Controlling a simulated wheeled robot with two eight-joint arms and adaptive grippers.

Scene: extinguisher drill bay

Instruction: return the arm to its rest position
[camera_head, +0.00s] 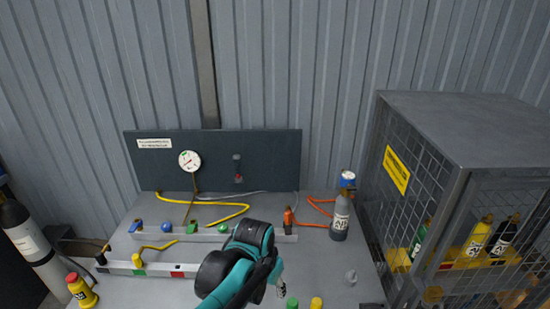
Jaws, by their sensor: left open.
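My left arm, teal and black, reaches in from the bottom middle over the grey workbench (335,264). Its left gripper (281,288) shows small at the arm's right side, low over the bench, and is open. I see nothing between its fingers. A green cap (293,303) and a yellow cap (316,303) are just below and right of it at the picture's bottom edge. My right gripper does not show in this view.
A grey cylinder (340,218) stands at the bench's back right, beside a mesh cage (410,180) holding several bottles. A dark panel with a gauge (189,161) is behind. Rails with coloured fittings (155,269) and yellow hoses lie left.

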